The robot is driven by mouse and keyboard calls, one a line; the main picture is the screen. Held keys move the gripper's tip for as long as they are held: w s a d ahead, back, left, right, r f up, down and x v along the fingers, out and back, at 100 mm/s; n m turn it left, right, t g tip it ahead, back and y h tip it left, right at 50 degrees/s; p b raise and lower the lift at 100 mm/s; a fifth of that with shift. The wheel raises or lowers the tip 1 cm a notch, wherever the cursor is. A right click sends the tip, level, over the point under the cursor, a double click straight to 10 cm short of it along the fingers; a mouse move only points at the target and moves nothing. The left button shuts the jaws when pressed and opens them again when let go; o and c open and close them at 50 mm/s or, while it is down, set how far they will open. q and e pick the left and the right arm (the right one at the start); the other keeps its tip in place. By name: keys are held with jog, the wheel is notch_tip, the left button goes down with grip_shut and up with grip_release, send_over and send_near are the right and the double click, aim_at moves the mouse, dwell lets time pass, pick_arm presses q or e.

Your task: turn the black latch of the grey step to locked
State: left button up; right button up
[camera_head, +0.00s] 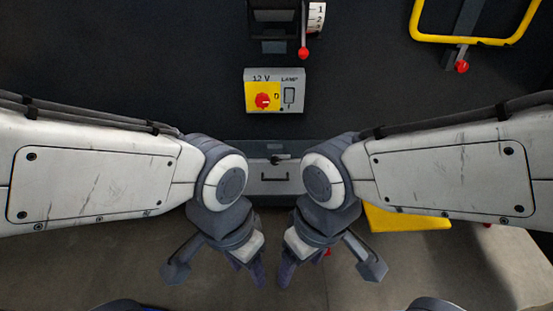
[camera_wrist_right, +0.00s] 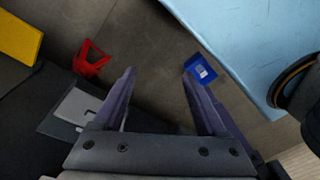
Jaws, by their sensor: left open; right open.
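The grey step (camera_head: 262,187) is a grey panel low on the dark wall, seen between my two forearms, which cover its sides. It has a black handle (camera_head: 275,178). Above the handle is the small black latch (camera_head: 279,157), whose lever looks roughly level; its exact setting is too small to tell. My left gripper (camera_head: 252,266) and right gripper (camera_head: 290,266) hang side by side, pointing down, below the step in the picture and apart from the latch. In the right wrist view my right gripper (camera_wrist_right: 160,85) is open with nothing between its fingers.
A switch box (camera_head: 293,91) with a red knob is on the wall above. A red-tipped lever (camera_head: 304,52) and a yellow bar (camera_head: 470,40) are higher up. A yellow block (camera_head: 405,220) is right of the step. Bare floor (camera_head: 450,260) lies in front.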

jog(key=w+a+f+m+t+y+b, duration=0.1)
jog(key=w+a+f+m+t+b, duration=0.2)
jog(key=w+f+b, duration=0.45)
jog(key=w+a+f+t+y+b, duration=0.25)
jog(key=w+a+f+b, duration=0.2)
jog(key=w, duration=0.55)
jog(key=w+a+f+m+t+b, duration=0.2)
jog(key=w+a+f+t+b, duration=0.25)
jog(key=w, duration=0.45)
jog(key=m+t+h+b, duration=0.7)
jog(key=t+b, duration=0.5)
jog(key=b, duration=0.4)
send_near(275, 163)
jog(key=b+x, duration=0.1)
jog(key=x, duration=0.8)
jog(key=shift+w, duration=0.2)
jog(key=shift+c, duration=0.2)
